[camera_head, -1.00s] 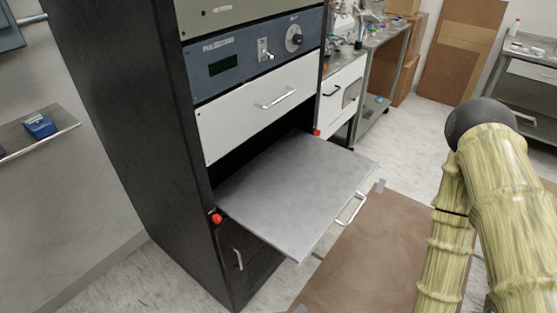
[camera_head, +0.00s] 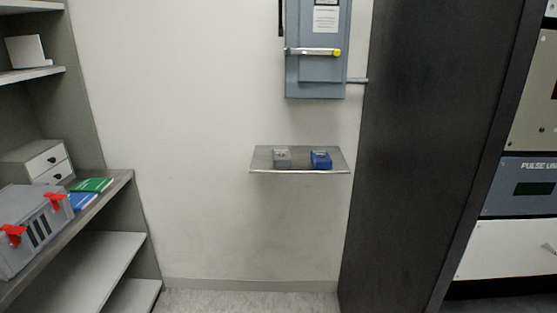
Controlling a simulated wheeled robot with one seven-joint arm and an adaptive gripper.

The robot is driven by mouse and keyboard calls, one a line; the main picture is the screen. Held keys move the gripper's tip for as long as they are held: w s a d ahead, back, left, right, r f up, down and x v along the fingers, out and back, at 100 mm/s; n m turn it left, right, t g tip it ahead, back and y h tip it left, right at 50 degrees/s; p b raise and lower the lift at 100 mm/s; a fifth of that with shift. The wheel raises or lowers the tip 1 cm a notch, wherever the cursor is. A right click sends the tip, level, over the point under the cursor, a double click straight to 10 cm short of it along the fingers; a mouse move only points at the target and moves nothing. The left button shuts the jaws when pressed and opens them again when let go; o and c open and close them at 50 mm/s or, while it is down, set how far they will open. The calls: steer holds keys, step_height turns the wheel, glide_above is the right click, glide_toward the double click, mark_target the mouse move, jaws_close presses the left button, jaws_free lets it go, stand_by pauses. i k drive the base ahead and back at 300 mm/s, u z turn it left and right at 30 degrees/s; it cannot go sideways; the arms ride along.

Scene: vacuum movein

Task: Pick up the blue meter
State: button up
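The blue meter (camera_head: 320,159) is a small blue box on the right half of a small metal wall shelf (camera_head: 262,161). A similar grey meter (camera_head: 282,158) sits to its left on the same shelf, with a gap between them. My gripper does not show in the current view, so its state and its place relative to the meter are hidden.
A grey electrical box (camera_head: 318,72) with a lever hangs above the shelf. A tall black cabinet (camera_head: 430,140) stands close on the right. On the left, shelving (camera_head: 118,186) holds a grey case (camera_head: 35,228) with red latches. Floor (camera_head: 240,302) below the wall shelf is clear.

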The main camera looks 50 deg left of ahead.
mark_target(321, 159)
steer(key=u, duration=0.1)
steer(key=k, duration=0.75)
steer(key=u, duration=0.9)
steer(key=k, duration=0.5)
steer(key=z, duration=1.35)
steer(key=i, duration=0.55)
steer(key=u, duration=1.85)
steer(key=i, duration=1.2)
